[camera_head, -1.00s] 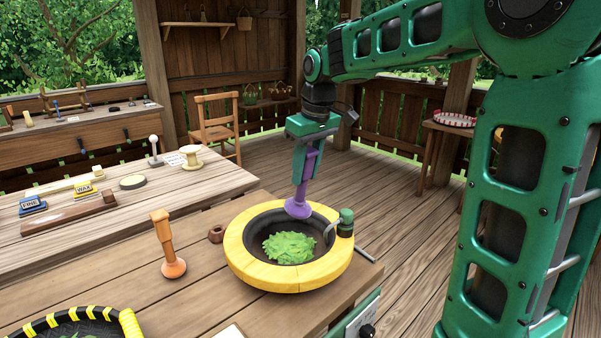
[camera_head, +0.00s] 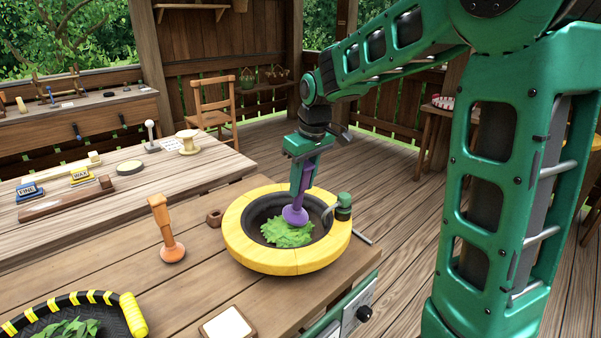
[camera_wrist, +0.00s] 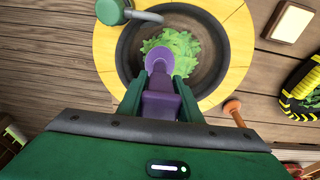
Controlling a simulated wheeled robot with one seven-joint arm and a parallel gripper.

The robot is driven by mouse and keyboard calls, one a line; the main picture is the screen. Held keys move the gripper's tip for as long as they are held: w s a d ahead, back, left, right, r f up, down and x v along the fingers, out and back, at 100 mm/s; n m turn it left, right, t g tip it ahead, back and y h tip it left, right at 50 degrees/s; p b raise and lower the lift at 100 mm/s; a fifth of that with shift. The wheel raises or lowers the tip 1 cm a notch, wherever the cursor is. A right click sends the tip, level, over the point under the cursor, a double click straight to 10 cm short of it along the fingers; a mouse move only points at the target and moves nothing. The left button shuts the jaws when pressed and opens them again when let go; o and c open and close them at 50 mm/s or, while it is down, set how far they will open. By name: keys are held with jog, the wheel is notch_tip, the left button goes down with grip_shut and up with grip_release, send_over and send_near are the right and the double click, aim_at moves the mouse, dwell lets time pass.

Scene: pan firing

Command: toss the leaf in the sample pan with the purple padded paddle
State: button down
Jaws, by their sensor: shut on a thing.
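The sample pan (camera_head: 240,249) is a dark round bowl with a wide yellow rim, set on the wooden bench. Green leaf (camera_head: 284,236) lies in a heap on its floor. My gripper (camera_head: 303,170) is shut on the purple padded paddle (camera_head: 296,214), which hangs down, slightly tilted. In the wrist view the paddle (camera_wrist: 160,62) covers part of the leaf (camera_wrist: 185,47). The exact contact is hidden.
An orange paddle (camera_head: 168,240) stands left of the pan. A green fixture (camera_head: 343,205) with a curved spout sits on the pan's right rim. A black and yellow tray (camera_head: 132,314) with leaves is at the front left. A white square tile (camera_head: 227,324) lies in front.

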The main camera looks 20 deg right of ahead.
jog(key=x, duration=0.3)
jog(key=shift+s+f, duration=0.1)
jog(key=shift+s, duration=0.25)
jog(key=s+a, duration=0.1)
jog(key=a, duration=0.4)
jog(key=w+a+v, duration=0.1)
jog(key=w+v, duration=0.1)
jog(key=v, duration=0.9)
send_over(302, 192)
jog(key=a, duration=0.5)
jog(key=shift+s+d+r, duration=0.15)
jog(key=shift+s+r, duration=0.05)
jog(key=shift+r, duration=0.15)
